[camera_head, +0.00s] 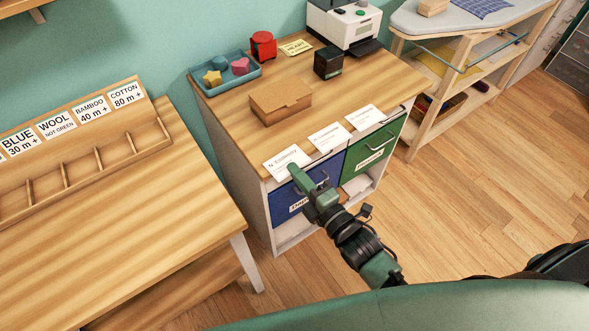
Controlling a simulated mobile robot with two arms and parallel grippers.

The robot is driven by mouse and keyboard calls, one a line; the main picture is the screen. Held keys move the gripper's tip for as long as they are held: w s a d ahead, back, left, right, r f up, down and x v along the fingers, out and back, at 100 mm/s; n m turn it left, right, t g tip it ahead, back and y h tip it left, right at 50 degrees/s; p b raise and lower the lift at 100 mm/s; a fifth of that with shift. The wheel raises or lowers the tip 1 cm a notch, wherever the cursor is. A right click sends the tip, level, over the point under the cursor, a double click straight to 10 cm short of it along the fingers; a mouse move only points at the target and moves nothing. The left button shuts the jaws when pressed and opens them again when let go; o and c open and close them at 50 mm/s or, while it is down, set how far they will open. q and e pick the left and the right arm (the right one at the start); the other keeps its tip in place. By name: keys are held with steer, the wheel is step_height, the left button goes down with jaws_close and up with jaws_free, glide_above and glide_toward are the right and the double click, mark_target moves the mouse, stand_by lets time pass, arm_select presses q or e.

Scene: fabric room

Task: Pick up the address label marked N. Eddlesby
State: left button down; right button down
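The white address label that appears to read N. Eddlesby (284,160) lies on the front edge of the wooden cabinet top (232,118), the leftmost of three labels. My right gripper (294,171) reaches in from the lower right, with its tip at the label's near right edge, covering a little of it. I cannot tell whether it touches the label. The fingers are too small and overlapped to tell whether they are open or shut. My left gripper is not in view.
Two similar labels, a middle one (329,137) and a right one (365,118), lie alongside. A cardboard box (280,102) sits behind them. A blue tray of shapes (227,74) and a printer (345,22) stand farther back. Blue (287,205) and green (372,150) drawers are below.

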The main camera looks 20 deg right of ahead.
steer(key=s+d+r+p, duration=0.2)
steer(key=s+r+p, duration=0.1)
steer(key=s+p, duration=0.2)
steer(key=s+d+r+p, duration=0.2)
steer(key=s+r+p, duration=0.2)
steer(key=s, duration=0.4)
steer(key=shift+s+d+r+p, duration=0.15)
steer(key=shift+d+r+p, duration=0.05)
steer(key=shift+d+p, duration=0.2)
